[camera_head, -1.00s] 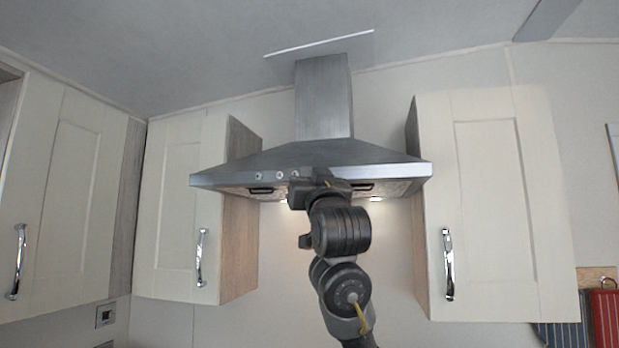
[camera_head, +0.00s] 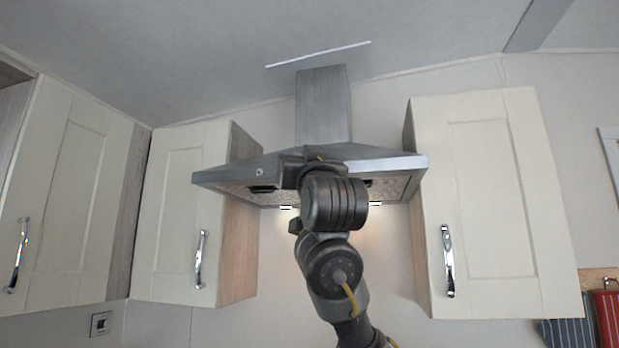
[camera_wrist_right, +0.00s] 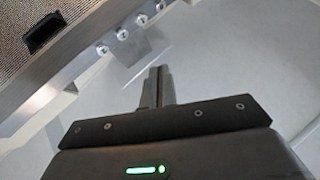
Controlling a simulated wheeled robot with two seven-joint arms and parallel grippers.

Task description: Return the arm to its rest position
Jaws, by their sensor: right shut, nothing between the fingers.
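My right arm (camera_head: 335,265) rises from the bottom of the head view, in front of the range hood. Its wrist end covers the middle of the hood's front edge, and its fingers are hidden there. In the right wrist view my right gripper (camera_wrist_right: 158,85) is shut, its two fingers together with nothing between them. The fingers are apart from the hood, whose front edge with knobs (camera_wrist_right: 124,34) runs across the upper left of that view. My left gripper is in neither view.
The steel range hood (camera_head: 323,105) hangs on the wall between cream cupboards on the left (camera_head: 180,215) and right (camera_head: 495,200), all with chrome handles. Striped cloths (camera_head: 565,332) hang at the lower right. Bare wall shows below the hood.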

